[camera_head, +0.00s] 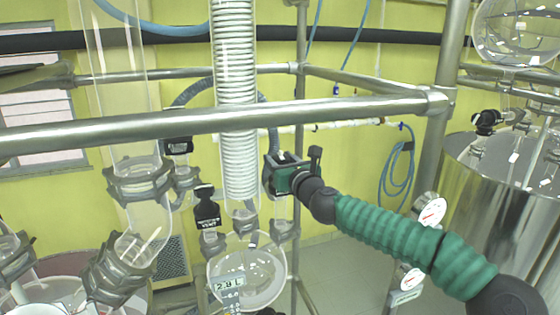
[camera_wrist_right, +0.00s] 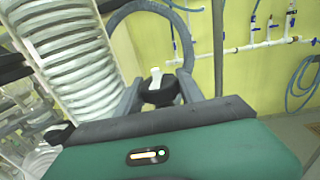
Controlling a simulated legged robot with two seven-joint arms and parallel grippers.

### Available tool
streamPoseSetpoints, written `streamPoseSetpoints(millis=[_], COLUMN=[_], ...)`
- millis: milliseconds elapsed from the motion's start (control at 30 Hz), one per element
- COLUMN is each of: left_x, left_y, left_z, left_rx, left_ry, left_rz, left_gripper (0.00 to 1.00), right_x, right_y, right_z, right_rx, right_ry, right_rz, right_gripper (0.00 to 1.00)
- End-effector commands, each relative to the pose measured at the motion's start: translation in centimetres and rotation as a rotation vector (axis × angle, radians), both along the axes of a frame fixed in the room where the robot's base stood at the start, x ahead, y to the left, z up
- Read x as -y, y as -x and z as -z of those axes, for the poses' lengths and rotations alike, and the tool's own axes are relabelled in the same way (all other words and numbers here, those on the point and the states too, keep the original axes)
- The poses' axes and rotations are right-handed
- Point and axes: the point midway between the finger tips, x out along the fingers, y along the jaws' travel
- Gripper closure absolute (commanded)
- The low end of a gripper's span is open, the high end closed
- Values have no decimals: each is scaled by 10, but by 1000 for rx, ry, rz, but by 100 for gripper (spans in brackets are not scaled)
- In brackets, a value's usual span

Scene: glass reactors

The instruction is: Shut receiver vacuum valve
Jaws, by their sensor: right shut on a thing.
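My right gripper (camera_head: 272,172) reaches in from the right beside the lower end of the coiled glass condenser (camera_head: 235,70). In the right wrist view its two fingers (camera_wrist_right: 160,95) are closed around a black valve knob with a white tip (camera_wrist_right: 158,85). I take this for the receiver vacuum valve; in the head view the gripper mostly hides it. A grey hose (camera_wrist_right: 150,10) arches behind the valve. The round glass receiver (camera_head: 247,272) hangs below the condenser. My left gripper is not in view.
A steel rail (camera_head: 330,108) crosses above my right arm. Clamped glass joints (camera_head: 140,180) stand left of the condenser. A steel vessel (camera_head: 500,190) and gauges (camera_head: 431,210) are at the right. Open floor shows below my arm.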

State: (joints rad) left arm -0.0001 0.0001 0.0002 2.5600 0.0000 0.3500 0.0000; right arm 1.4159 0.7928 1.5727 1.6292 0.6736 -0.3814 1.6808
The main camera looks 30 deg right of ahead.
Motion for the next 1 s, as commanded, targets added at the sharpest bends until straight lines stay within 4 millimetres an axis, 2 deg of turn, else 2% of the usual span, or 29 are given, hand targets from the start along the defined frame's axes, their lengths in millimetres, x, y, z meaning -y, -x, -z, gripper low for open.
streamPoseSetpoints(millis=[267,600,1000], left_x=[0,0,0], left_y=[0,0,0], left_z=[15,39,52], left_rx=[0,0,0], left_ry=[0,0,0], left_rz=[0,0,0], left_gripper=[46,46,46], right_x=[0,0,2], right_y=[0,0,1], right_z=[4,4,2], right_rx=[0,1,-2], right_ry=[0,0,-2], right_rz=[95,332,524], right_gripper=[96,96,96])
